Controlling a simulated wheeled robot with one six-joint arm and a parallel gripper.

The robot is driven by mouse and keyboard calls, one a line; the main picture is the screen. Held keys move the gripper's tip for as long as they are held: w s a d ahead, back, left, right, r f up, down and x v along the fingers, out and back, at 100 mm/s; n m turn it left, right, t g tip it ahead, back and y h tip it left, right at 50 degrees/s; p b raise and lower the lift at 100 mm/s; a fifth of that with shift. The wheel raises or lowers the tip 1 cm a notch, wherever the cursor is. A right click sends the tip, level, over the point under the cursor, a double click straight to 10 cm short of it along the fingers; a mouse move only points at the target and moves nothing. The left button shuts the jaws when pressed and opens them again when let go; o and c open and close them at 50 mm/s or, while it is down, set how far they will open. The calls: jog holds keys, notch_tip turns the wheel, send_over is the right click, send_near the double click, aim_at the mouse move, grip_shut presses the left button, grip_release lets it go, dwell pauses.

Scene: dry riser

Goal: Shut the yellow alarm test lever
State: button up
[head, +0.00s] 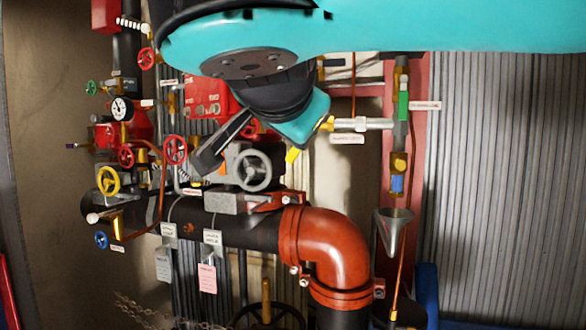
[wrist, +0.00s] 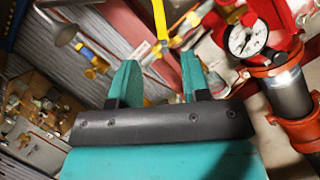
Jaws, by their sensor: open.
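The yellow lever (wrist: 160,18) shows in the wrist view as a flat strip running down from the top edge to a fitting on a pipe. It lies just beyond and between my fingertips, with no contact that I can make out. My gripper (wrist: 159,66) is open, one teal finger on each side, with nothing held. In the head view a short yellow piece (head: 293,155), which looks like the lever's end, shows below my gripper's teal part. My arm hides the rest there, and the fingertips are not clear.
A silver funnel (head: 393,230) hangs at the right of the head view, below a vertical pipe. A red pipe elbow (head: 330,245) is below my gripper. A grey handwheel (head: 252,170) is close by. A pressure gauge (wrist: 247,38) stands right of my fingers.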

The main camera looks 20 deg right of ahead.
aim_at(298, 152)
jog(key=x, duration=1.4)
jog(key=shift+w+d+r, duration=0.15)
jog(key=shift+d, duration=0.1)
jog(key=shift+w+d+f, duration=0.25)
jog(key=shift+w+f, duration=0.1)
jog(key=shift+w, duration=0.3)
grip_shut()
